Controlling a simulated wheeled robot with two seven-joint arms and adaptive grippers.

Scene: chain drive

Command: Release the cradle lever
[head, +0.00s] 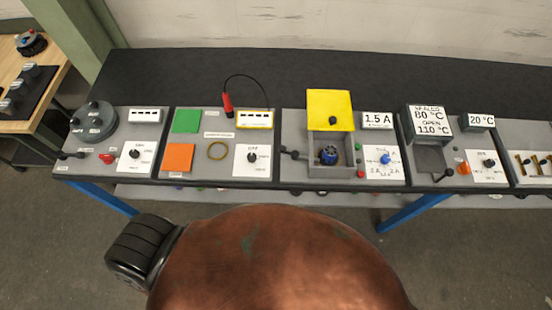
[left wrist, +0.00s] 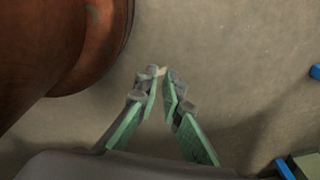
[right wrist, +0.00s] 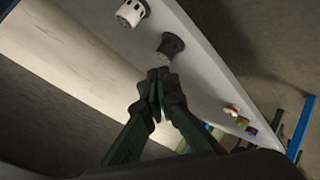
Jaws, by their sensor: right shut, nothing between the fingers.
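Small black levers stand on the bench in the head view. One black lever (head: 70,155) is at the left edge of the first station, and another (head: 291,152) is beside the grey box with the raised yellow lid (head: 330,110). I cannot tell which is the cradle lever. My left gripper (left wrist: 162,82) shows in the left wrist view over bare floor, with a narrow gap between its fingers and nothing in it. My right gripper (right wrist: 159,80) is shut and empty in the right wrist view, below a dark knob-like part (right wrist: 172,45). Neither gripper shows in the head view.
Several grey stations stand in a row on the dark bench (head: 230,70), with blue legs (head: 410,212) below. A wooden side table (head: 50,55) is at the far left. In the right wrist view, a white-and-black part (right wrist: 131,13) and small coloured parts (right wrist: 240,121) lie along a pale surface.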

